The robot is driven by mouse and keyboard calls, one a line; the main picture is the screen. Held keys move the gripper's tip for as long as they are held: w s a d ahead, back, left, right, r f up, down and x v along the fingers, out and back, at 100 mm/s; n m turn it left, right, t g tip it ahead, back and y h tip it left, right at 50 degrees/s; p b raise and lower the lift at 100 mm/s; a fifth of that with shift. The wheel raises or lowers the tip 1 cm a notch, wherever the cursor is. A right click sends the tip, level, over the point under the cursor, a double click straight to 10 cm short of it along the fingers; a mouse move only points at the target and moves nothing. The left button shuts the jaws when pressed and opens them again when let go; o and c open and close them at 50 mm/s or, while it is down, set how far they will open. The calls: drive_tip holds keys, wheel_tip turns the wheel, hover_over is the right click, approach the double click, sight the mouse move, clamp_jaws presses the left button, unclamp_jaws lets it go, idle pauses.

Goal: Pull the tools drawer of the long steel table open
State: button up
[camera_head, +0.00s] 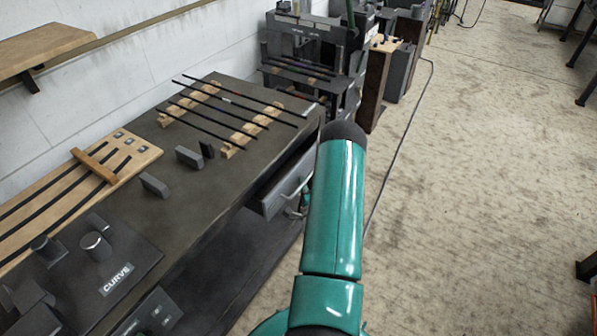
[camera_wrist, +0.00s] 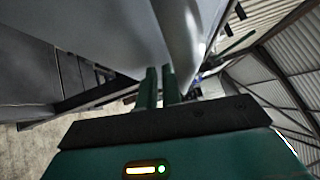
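The long steel table (camera_head: 215,215) runs along the wall at the left in the head view. A grey drawer (camera_head: 283,187) with a handle sits under its far right end, and its front stands out a little from the table's edge. My teal arm reaches towards it and hides part of that area. In the wrist view my gripper's two green fingers (camera_wrist: 159,88) are close together with a narrow gap. A pale curved bar, which looks like the handle (camera_wrist: 183,40), passes right beside the fingertips. Whether the fingers grip it is unclear. A grey panel fills the upper left.
On the table are dark rods on wooden racks (camera_head: 240,137), small dark blocks (camera_head: 155,185), a wooden board (camera_head: 75,190) and a dark device marked CURVE (camera_head: 105,260). Machines (camera_head: 305,50) stand beyond the table. A cable (camera_head: 400,150) lies on the open floor at right.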

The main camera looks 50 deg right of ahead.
drive_tip(key=shift+o, duration=0.8)
drive_tip(key=shift+v, duration=1.6)
drive_tip(key=v, duration=0.8)
drive_tip(key=shift+f, duration=0.2)
drive_tip(key=shift+s+a, duration=0.1)
drive_tip(key=shift+s, duration=0.05)
drive_tip(key=v, duration=1.3)
drive_tip(key=shift+s+a, duration=0.25)
drive_tip(key=shift+d, duration=0.1)
